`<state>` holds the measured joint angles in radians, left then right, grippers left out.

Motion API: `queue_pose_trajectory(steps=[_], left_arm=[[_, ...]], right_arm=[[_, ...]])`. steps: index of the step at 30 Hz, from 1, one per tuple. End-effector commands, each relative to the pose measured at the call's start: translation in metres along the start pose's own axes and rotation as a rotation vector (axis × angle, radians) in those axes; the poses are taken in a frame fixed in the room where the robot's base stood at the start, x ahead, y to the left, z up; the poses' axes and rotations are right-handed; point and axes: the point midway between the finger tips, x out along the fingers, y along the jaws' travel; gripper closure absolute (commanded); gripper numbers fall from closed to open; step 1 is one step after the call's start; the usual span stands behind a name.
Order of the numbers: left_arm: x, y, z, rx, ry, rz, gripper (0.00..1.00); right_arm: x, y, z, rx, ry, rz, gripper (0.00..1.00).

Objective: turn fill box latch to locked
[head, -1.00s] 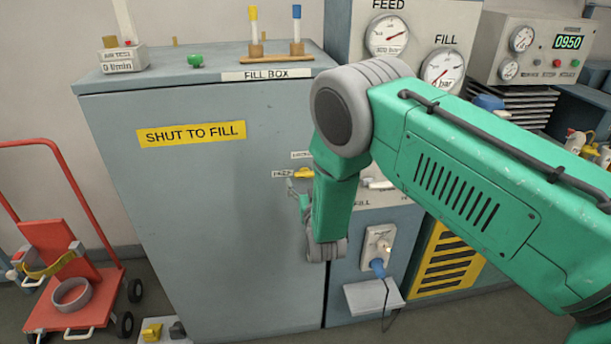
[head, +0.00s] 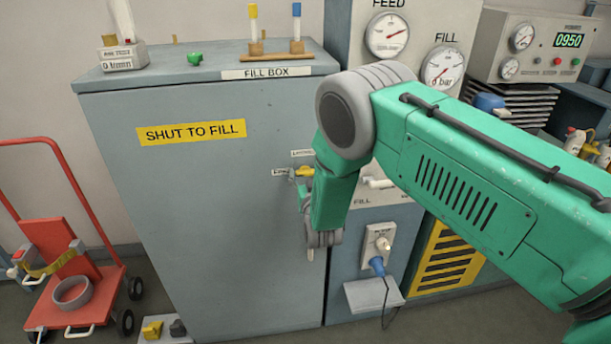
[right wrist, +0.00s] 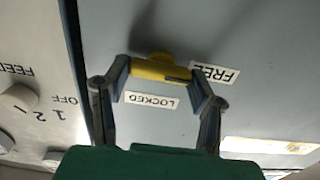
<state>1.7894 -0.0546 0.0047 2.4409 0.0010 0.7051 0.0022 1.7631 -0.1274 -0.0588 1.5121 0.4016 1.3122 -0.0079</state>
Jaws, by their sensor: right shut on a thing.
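The fill box latch (head: 305,171) is a small yellow handle near the right edge of the grey fill box door (head: 215,220). In the right wrist view the latch (right wrist: 160,69) lies nearly level in the picture, close to the FREE label (right wrist: 214,74). The LOCKED label (right wrist: 151,100) is below it there, upside down. My right gripper (right wrist: 160,74) has one finger at each end of the yellow handle and is shut on it. In the head view my right gripper (head: 298,174) is partly hidden by my arm. My left gripper is not in view.
Gauges (head: 442,68) and a socket with a blue plug (head: 377,262) are on the panel right of the door. Tubes in a wooden stand (head: 276,50) are on the box top. A red trolley (head: 72,290) stands at the left.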

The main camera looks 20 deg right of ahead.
Motion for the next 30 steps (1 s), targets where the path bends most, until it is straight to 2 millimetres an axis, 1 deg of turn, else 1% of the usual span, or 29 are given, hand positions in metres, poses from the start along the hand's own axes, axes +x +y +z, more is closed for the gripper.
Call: queue_pose_trajectory(steps=[8, 21, 30], left_arm=[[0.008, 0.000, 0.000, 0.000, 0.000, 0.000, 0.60], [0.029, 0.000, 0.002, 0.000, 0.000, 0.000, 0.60], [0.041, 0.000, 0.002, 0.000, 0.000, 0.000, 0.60]], right_arm=[[0.000, 0.001, 0.002, 0.122, -0.001, 0.001, 0.78], [0.000, 0.003, 0.003, 0.486, 0.000, 0.001, 0.78], [0.000, 0.004, 0.003, 0.677, -0.001, 0.002, 0.78]])
